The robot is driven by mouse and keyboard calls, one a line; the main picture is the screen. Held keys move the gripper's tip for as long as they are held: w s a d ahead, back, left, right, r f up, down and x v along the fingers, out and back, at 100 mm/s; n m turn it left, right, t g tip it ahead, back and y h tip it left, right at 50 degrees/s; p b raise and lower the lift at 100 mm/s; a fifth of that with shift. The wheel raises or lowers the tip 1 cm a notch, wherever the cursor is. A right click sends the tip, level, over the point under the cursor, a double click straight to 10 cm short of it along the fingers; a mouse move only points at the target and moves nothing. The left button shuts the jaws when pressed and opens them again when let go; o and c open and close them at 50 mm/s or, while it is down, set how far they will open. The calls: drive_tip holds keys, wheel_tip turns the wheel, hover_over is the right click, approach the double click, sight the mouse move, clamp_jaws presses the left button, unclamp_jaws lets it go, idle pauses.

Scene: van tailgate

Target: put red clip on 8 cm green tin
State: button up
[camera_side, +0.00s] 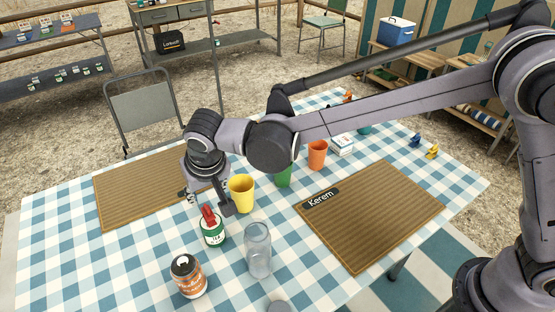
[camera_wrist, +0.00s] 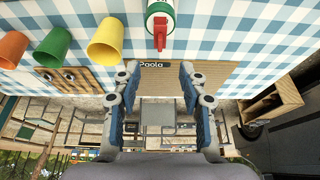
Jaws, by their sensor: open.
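A green and white tin (camera_side: 213,235) stands upright on the checked tablecloth, left of the clear glass. A red clip (camera_side: 208,215) sits at the tin's top rim and sticks up above it. In the wrist view, the tin (camera_wrist: 160,10) is at the top edge, with the red clip (camera_wrist: 160,33) on its near end. My gripper (camera_side: 209,201) is just above and behind the clip. In the wrist view, my gripper (camera_wrist: 159,75) has its fingers wide apart with nothing between them, and the clip lies beyond the fingertips. How the clip's jaws meet the rim is too small to tell.
A yellow cup (camera_side: 240,194) stands close to my gripper's right. A clear glass (camera_side: 258,250) and an orange-labelled jar (camera_side: 187,277) stand in front. Green (camera_side: 284,175) and orange (camera_side: 317,154) cups are farther back. Blue (camera_side: 415,140) and yellow (camera_side: 432,151) clips lie at the right. Brown mats (camera_side: 375,215) lie flat.

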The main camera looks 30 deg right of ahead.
drive_tip(key=s+d+r, duration=0.2)
drive_tip(key=d+r, duration=0.1)
drive_tip(key=d, duration=0.4)
drive_tip(key=s+d+r+t, duration=0.1)
drive_tip(key=d+r, duration=0.2)
drive_tip(key=d, duration=0.4)
drive_tip(key=s+d+r, duration=0.2)
drive_tip(key=d+r, duration=0.1)
drive_tip(key=d, duration=0.4)
drive_tip(key=s+d+f+t, duration=0.1)
drive_tip(key=s+d+f, duration=0.2)
drive_tip(key=s+d, duration=1)
drive_tip(key=shift+d+t, duration=0.4)
drive_tip(key=shift+d, duration=0.1)
